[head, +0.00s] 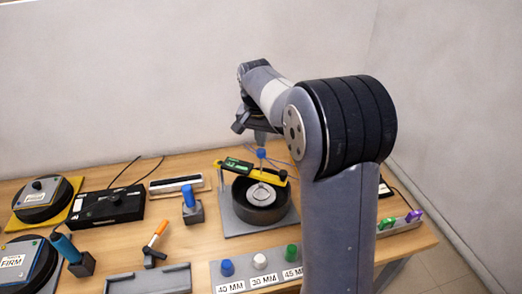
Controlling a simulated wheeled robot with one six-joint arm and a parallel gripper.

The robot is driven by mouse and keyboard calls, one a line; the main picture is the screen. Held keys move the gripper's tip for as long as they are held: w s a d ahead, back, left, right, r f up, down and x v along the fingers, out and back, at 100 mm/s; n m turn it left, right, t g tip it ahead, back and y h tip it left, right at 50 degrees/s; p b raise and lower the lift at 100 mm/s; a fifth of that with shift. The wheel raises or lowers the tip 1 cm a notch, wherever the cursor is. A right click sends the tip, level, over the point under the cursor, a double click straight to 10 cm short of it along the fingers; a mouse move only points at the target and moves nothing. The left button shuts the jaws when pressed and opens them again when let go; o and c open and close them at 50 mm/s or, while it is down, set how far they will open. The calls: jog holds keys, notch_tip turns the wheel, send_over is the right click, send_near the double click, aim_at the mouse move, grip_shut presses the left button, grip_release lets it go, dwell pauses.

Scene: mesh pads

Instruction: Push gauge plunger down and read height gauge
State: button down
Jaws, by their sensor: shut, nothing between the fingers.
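The height gauge has a yellow bar (268,172) across a black round cup (262,211) on a grey plate. A small green display (237,165) sits at the bar's left; its reading is too small to make out. The blue-topped plunger (261,154) stands upright through the bar. A pale round mesh pad (261,193) lies in the cup, partly under the bar. My gripper (261,138) is shut and empty, pointing down just above the blue top. I cannot tell whether they touch.
Blue (227,268), white (260,262) and green (292,253) knobs labelled 40 MM, 30 MM and 45 MM stand in front. A blue-handled tool (188,196) and an orange-handled tool (157,235) stand left. A black box (108,206) is farther left.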

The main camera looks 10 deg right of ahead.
aim_at(261, 151)
dwell(0.3)
jog(key=shift+f+b, duration=1.9)
jog(key=shift+f, duration=1.05)
jog(key=shift+r, duration=0.2)
notch_tip(261, 151, up, 9)
jog(key=p, duration=0.8)
jog(key=shift+f, duration=0.1)
jog(key=shift+f, duration=0.1)
notch_tip(261, 151, down, 9)
jog(key=b, duration=0.8)
jog(key=shift+r, duration=0.25)
